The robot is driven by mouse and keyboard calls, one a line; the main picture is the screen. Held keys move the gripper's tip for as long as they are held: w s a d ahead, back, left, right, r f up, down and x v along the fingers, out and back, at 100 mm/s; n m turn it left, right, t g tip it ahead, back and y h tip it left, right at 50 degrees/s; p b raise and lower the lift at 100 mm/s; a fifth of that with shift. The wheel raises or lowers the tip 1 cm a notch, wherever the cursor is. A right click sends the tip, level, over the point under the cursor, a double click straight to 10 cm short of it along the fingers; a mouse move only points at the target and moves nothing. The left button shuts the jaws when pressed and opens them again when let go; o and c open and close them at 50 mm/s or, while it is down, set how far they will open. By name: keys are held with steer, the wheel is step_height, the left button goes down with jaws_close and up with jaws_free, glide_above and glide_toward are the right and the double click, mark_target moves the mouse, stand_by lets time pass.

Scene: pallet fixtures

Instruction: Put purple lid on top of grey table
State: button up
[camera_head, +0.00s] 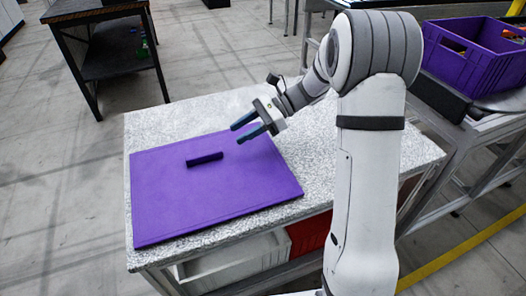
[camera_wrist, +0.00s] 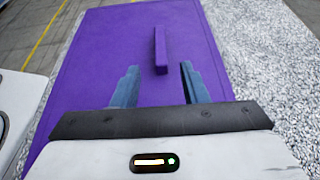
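The purple lid (camera_head: 215,205) is a flat rectangular panel with a raised bar handle (camera_head: 205,159) on its upper face. It lies flat on the grey speckled table (camera_head: 165,127), towards the left, with its left and front edges close to the table's edges. My gripper (camera_head: 245,130) is open and empty, above the lid's back right part and apart from the handle. In the wrist view the two blue fingers (camera_wrist: 160,82) are spread, with the handle (camera_wrist: 160,50) of the lid (camera_wrist: 90,75) beyond them, roughly between their tips. Nothing is between the fingers.
A purple crate (camera_head: 470,55) stands on a conveyor-like frame at the right. A dark table (camera_head: 95,12) stands at the back left. Below the grey table are a white bin (camera_head: 235,262) and a red bin (camera_head: 308,236). The tabletop behind the lid is clear.

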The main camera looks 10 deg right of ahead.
steer(key=s+d+n+h, duration=0.1)
steer(key=s, duration=0.2)
steer(key=s+d+n+h, duration=0.1)
steer(key=s+n+h, duration=0.1)
steer(key=s, duration=0.1)
steer(key=s+d+r+n+h, duration=0.1)
steer(key=s+n+h, duration=0.1)
steer(key=s, duration=0.2)
steer(key=shift+s+d+r+t, duration=0.1)
steer(key=shift+d+t, duration=0.1)
steer(key=shift+t, duration=0.1)
steer(key=s+d+n+t+h, duration=0.4)
steer(key=s+d+n+h, duration=0.4)
steer(key=s+d+n, duration=0.1)
steer(key=shift+s+d+n+t, duration=0.25)
steer(key=shift+s+n+t, duration=0.2)
steer(key=shift+s, duration=0.8)
